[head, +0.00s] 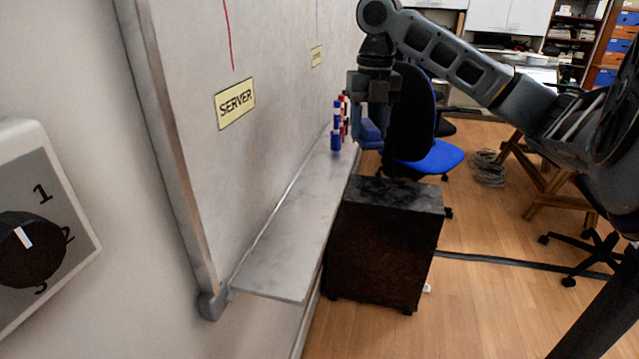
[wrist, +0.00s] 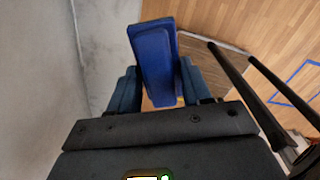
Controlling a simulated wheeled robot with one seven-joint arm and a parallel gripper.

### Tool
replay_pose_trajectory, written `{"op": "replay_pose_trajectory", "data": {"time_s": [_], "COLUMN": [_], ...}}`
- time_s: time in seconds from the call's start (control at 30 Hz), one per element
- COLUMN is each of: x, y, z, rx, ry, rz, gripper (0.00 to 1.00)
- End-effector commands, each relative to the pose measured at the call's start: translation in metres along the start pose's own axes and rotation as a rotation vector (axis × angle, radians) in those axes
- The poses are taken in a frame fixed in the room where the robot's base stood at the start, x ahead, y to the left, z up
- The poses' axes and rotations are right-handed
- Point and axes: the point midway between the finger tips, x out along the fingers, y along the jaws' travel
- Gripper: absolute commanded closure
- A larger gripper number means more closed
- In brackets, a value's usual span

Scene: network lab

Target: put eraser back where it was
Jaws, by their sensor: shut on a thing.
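My gripper (head: 370,128) is shut on a blue eraser (head: 370,131), beside the far part of the whiteboard ledge. In the wrist view the eraser (wrist: 155,62) stands between the two fingers of my gripper (wrist: 157,90). The whiteboard ledge (head: 285,235) is a long grey shelf below the board, and its near part is bare. In the head view my gripper hides part of the eraser, and I cannot tell whether the eraser touches the ledge.
Blue and red markers (head: 336,140) stand on the ledge's far part, close to my gripper. A dark cabinet (head: 385,250) stands right of the ledge. A blue chair (head: 430,160) is behind it. The whiteboard (head: 200,50) bears a SERVER label (head: 235,103). A dial box (head: 40,220) is at left.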

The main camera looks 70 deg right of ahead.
Motion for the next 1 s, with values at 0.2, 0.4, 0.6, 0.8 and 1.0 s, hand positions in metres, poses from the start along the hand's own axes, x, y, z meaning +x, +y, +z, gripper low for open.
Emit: {"op": "replay_pose_trajectory", "data": {"time_s": [0.2, 0.4, 0.6, 0.8, 1.0], "x": [0.02, 0.044, 0.068, 0.079, 0.094], "y": [0.015, 0.055, 0.093, 0.11, 0.111], "z": [-0.002, 0.002, 0.006, 0.008, 0.008], "rx": [-0.015, -0.014, -0.012, -0.01, -0.008], "ry": [0.001, 0.0, -0.001, -0.001, 0.0], "rz": [-0.018, -0.019, -0.018, -0.017, -0.018], "gripper": [0.76, 0.76, 0.76, 0.76, 0.76]}}
